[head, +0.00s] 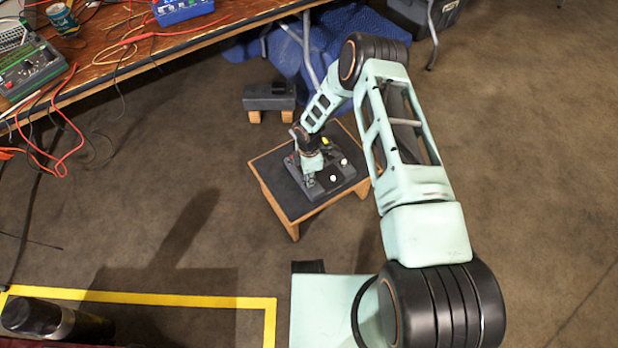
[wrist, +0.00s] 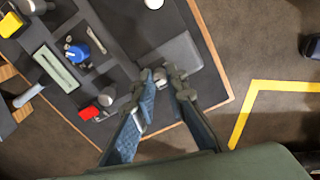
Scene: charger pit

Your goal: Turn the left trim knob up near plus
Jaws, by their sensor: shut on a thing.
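A dark grey control unit (head: 337,182) with several small knobs and coloured parts sits on a low wooden stand with a dark top (head: 267,163). My gripper (head: 311,180) reaches down onto the near left part of the unit in the head view. In the wrist view my gripper (wrist: 162,78) has its two blue-grey fingers close around a small pale trim knob (wrist: 159,74), mostly hidden between the tips. I cannot read its pointer or any plus mark. A blue knob (wrist: 80,50), a pale slotted plate (wrist: 56,69) and a red part (wrist: 88,113) lie to the left.
A white round knob (wrist: 153,3) is at the wrist view's top edge. A dark box on wooden blocks (head: 268,97) stands behind the stand. A workbench (head: 130,50) with cables and instruments is at the upper left. Yellow floor tape (head: 150,297) runs in front; the floor right is clear.

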